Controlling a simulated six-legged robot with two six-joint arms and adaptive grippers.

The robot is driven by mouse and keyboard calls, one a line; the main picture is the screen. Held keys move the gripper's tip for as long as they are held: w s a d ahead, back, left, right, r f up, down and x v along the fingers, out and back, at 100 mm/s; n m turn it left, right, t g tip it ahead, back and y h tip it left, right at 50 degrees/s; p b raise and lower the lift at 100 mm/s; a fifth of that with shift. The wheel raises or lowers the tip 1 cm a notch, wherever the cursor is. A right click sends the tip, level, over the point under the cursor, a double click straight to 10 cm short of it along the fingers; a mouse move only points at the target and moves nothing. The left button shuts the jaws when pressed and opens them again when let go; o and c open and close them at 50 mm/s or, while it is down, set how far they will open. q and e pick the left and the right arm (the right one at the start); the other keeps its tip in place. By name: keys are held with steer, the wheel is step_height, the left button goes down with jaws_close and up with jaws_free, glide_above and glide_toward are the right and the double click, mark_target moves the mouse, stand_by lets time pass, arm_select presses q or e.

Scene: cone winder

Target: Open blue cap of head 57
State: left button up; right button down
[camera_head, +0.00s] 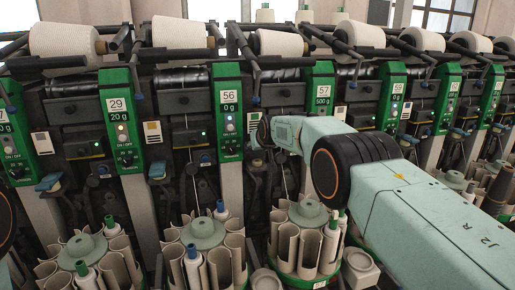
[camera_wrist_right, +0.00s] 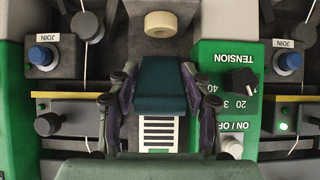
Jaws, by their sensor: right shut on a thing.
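My right gripper (camera_head: 262,133) reaches in from the right, between the green 56 panel (camera_head: 228,110) and the green 57 panel (camera_head: 321,92); my own arm hides much of it in the head view. In the right wrist view, the two dark fingers of the right gripper (camera_wrist_right: 158,76) stand either side of a dark blue-teal cap (camera_wrist_right: 159,92) and are shut on it. The cap looks broad and flat-faced; its hinge and how far it is tilted cannot be told. My left gripper is in neither view.
The right wrist view is upside down. It shows a TENSION panel (camera_wrist_right: 236,85) beside the gripper and blue JOIN buttons (camera_wrist_right: 40,56) at both sides. In the head view, white yarn cones (camera_head: 178,32) line the top, and round tube magazines (camera_head: 205,232) stand below.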

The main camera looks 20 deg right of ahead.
steer(key=shift+r, duration=0.15)
steer(key=c, duration=1)
jaws_free()
steer(key=o, duration=0.3)
steer(key=shift+v, duration=5.95)
steer(key=shift+s, duration=0.15)
